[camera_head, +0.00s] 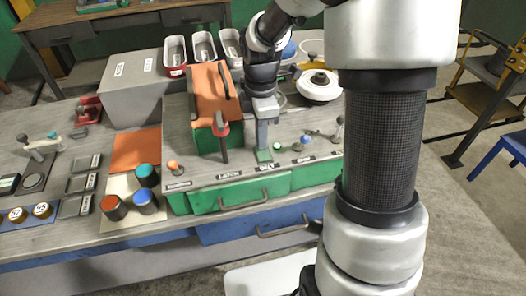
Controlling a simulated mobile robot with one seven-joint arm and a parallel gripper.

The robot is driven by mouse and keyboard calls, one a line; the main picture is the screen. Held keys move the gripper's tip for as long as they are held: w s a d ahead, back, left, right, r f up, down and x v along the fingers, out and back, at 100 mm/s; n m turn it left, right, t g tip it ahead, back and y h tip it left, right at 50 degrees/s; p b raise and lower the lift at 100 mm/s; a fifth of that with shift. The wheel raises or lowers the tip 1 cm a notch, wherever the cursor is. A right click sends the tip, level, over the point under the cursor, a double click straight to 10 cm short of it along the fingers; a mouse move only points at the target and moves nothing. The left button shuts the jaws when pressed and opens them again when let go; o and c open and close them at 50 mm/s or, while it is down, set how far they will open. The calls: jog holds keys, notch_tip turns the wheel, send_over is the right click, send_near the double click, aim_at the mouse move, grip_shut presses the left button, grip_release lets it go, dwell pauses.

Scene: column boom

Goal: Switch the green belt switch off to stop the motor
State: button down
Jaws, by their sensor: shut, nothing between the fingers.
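My gripper (263,146) is shut and empty. It points down at the front part of the grey control bench. Just below its fingertips is a green piece (264,156), above a small label whose lettering is too small to read surely. A small green knob (277,146) stands just right of the fingers. I cannot tell which of these green parts is the belt switch, nor whether the fingers touch one. The switch's position is partly hidden by my gripper.
An orange-topped green housing (213,90) with a red-handled lever (220,129) stands left of my gripper. An orange knob (173,166) is further left. A blue-knobbed lever (304,139) and a grey-knobbed lever (339,120) stand right. Green drawers (240,195) line the front.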

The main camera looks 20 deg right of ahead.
jog(key=shift+f, duration=0.3)
notch_tip(320, 180, up, 7)
jog(key=p, duration=0.5)
jog(key=shift+p, duration=0.3)
jog(key=shift+r, duration=0.1)
dwell(0.4)
notch_tip(320, 180, up, 6)
jog(key=m+t, duration=0.1)
jog(key=m, duration=0.2)
send_over(265, 155)
jog(key=s+r+m+t, duration=0.2)
jog(key=s+r+m, duration=0.3)
jog(key=s+m, duration=0.2)
jog(key=s+r+m+t, duration=0.2)
jog(key=s+r+m, duration=0.3)
jog(key=s+m, duration=0.3)
jog(key=shift+s+a+t, duration=0.15)
jog(key=shift+s+t, duration=0.15)
jog(key=shift+s, duration=0.1)
